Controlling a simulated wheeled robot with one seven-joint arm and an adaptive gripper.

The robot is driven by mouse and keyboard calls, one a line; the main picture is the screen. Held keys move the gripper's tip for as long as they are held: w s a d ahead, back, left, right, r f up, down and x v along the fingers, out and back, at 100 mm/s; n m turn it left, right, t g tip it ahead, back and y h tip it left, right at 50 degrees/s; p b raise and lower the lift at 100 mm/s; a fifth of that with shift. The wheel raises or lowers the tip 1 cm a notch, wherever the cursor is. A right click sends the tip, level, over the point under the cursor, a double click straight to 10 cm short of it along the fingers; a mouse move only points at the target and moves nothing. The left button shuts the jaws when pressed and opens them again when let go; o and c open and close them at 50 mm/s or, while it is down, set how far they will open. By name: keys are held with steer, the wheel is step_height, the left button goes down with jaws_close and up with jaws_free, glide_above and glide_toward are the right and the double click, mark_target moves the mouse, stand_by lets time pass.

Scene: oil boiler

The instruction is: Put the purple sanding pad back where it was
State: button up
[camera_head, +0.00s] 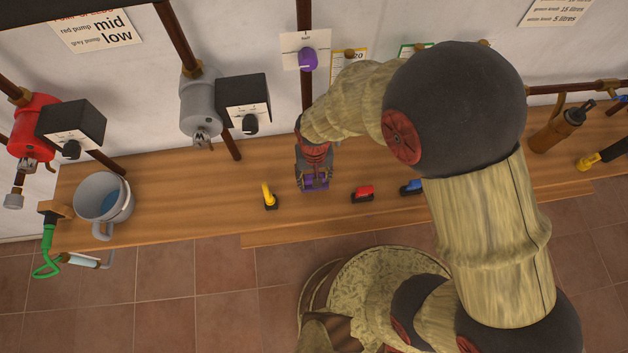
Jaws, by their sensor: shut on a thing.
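My gripper (314,176) points down at the middle of the wooden bench. It is shut on the purple sanding pad (315,185), which shows as a purple patch between and below the fingers. The fingers hide most of the pad. It is at or just above the bench top; I cannot tell whether it touches. The pad is between a yellow pad (268,195) on its left and a red pad (363,193) on its right. A blue pad (409,187), partly hidden by my arm, is farther right.
The wooden bench (190,205) runs along the wall. A grey bucket (103,198) and a green hose (47,240) are at its left end. Grey (201,105) and red (32,135) pumps hang behind. A purple knob (308,59) and pipe are behind my gripper. A brown flask (558,128) stands right.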

steer(key=shift+f, duration=1.4)
steer(key=shift+s+f+b, duration=0.1)
steer(key=shift+b, duration=0.2)
steer(key=o, duration=1)
step_height(320, 180, up, 12)
steer(key=p, duration=0.2)
steer(key=shift+p, duration=0.3)
steer(key=shift+r, duration=0.2)
